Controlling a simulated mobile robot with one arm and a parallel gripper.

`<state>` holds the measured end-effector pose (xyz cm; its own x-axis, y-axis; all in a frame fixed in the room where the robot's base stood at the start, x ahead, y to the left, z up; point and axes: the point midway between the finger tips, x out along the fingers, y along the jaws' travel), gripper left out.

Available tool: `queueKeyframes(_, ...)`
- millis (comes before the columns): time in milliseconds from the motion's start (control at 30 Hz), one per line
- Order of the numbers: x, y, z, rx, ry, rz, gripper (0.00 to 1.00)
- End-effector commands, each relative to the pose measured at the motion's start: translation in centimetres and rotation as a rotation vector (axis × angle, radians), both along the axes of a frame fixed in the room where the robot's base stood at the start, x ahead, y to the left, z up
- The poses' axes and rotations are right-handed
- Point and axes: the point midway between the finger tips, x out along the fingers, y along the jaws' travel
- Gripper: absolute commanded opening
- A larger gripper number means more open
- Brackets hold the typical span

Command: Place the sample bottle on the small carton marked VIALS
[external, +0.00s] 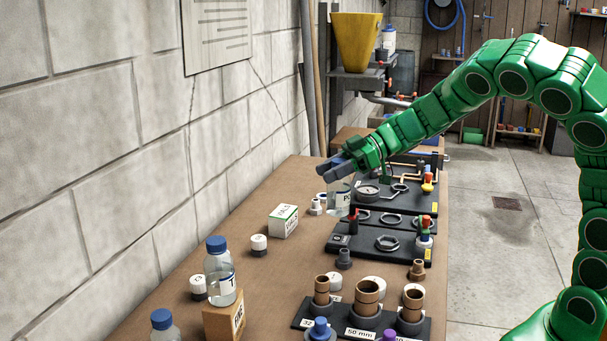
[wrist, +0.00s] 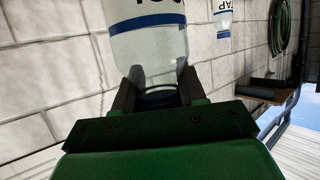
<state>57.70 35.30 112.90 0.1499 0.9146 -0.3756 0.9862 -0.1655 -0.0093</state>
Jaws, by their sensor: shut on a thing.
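The sample bottle (external: 341,201) is clear, with a white label starting with P. It hangs upright below my gripper (external: 336,168), which is shut on its blue cap. In the wrist view, my gripper (wrist: 160,92) pinches the cap from both sides, and the bottle (wrist: 150,50) appears upside down and cut off by the frame. The small VIALS carton (external: 284,224), white with a green-edged top, stands on the bench left of the bottle and slightly nearer the camera. The bottle is apart from it; whether it touches anything beneath is unclear.
A similar blue-capped bottle (external: 220,280) marked T stands on a brown carton (external: 226,318). A white-topped jar (external: 259,244) and small fittings (external: 317,206) flank the VIALS carton. Black boards with fittings (external: 381,243) fill the bench's right side; the wall borders its left.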

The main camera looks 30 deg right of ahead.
Motion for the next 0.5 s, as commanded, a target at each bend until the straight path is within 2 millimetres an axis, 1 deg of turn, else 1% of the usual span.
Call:
queueKeyframes(33,1.1,0.0,0.4,0.003,-0.003,0.006,0.0)
queueKeyframes(200,4.0,-0.2,1.6,0.003,-0.002,0.022,0.0)
queueKeyframes(400,7.2,-0.9,2.9,-0.001,-0.002,0.037,0.0)
queueKeyframes(500,8.4,-1.2,3.6,-0.003,-0.007,0.042,0.0)
